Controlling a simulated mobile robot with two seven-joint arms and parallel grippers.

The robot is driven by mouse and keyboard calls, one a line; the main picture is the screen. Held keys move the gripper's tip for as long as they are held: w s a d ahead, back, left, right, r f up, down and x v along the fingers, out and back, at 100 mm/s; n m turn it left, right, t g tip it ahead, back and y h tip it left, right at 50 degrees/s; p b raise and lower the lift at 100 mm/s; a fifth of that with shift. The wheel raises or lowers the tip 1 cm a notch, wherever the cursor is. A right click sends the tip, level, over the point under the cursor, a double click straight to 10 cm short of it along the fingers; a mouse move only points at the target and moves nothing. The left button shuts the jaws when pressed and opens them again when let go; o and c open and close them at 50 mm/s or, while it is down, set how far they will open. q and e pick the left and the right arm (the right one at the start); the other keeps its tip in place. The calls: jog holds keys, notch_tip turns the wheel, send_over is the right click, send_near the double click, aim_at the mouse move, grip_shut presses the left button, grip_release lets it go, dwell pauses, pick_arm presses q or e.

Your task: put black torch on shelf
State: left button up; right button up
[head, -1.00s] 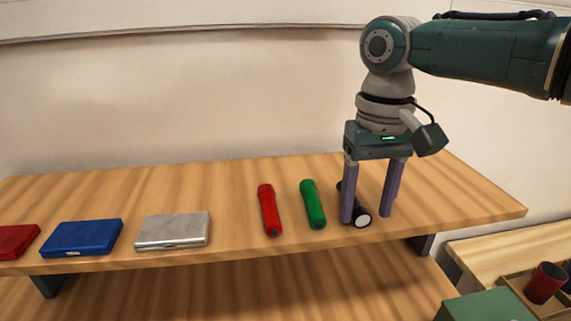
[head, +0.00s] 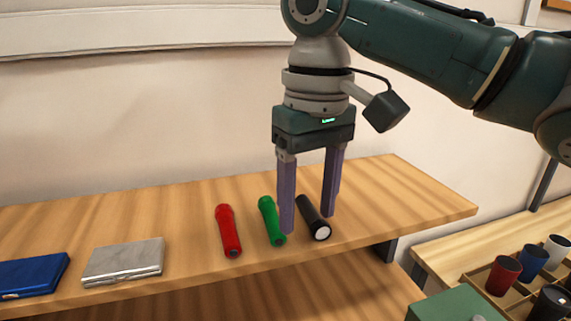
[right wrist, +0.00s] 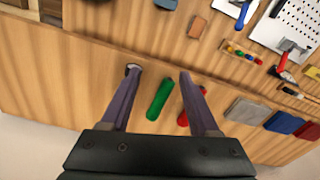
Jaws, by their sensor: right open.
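The black torch (head: 313,217) lies on the wooden shelf (head: 385,200), right of the green torch (head: 271,220) and red torch (head: 228,230). My right gripper (head: 308,223) is open and empty, fingers pointing down above the torches. In the head view its left finger shows between the green and black torches. In the right wrist view, the green torch (right wrist: 160,98) shows between the fingers of this gripper (right wrist: 159,73). The black torch (right wrist: 132,69) is mostly hidden behind the left finger there. My left gripper is not in view.
A silver case (head: 123,262) and a blue case (head: 33,275) lie left of the torches. The shelf's right end is bare. Lower right are a green box (head: 455,306) and a compartment tray with several cups, including a red one (head: 503,275).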

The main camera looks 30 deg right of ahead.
jog(key=s+a+f+n+t+y, duration=0.2)
jog(key=s+a+f+n, duration=0.1)
jog(key=s+a+f, duration=0.75)
jog(key=s+d+r+m+t+h, duration=0.1)
jog(key=s+d+r, duration=0.1)
jog(key=s+d, duration=0.6)
jog(key=shift+s+h, duration=0.4)
jog(key=shift+s, duration=0.7)
